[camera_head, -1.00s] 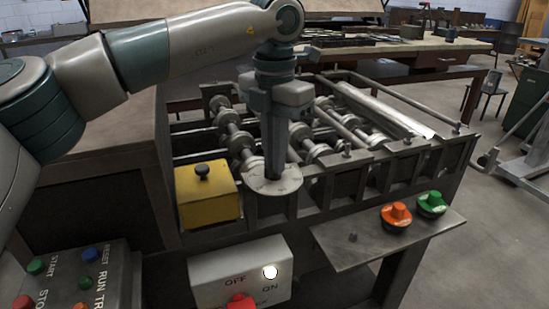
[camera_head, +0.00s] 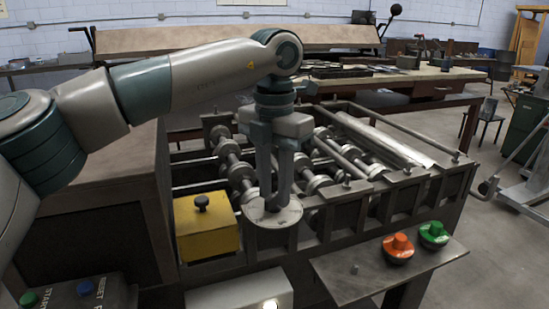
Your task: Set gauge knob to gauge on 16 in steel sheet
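The gauge dial (camera_head: 272,213) is a round pale disc on the front edge of the roll-forming machine, right of a yellow box. My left gripper (camera_head: 276,203) points straight down over it. Its two fingers are apart with a narrow gap between them, and their tips are at the dial's face. The gauge knob is hidden by the fingers or too small to make out, and I cannot tell if they touch it. The dial's markings are too small to read. A shiny metal sheet (camera_head: 385,141) lies along the right part of the machine. My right gripper is not in view.
The yellow box (camera_head: 206,228) with a black knob stands close left of the dial. Orange (camera_head: 398,248) and green (camera_head: 434,234) buttons sit on a shelf at right. A switch box (camera_head: 240,295) is below. Open floor lies at right.

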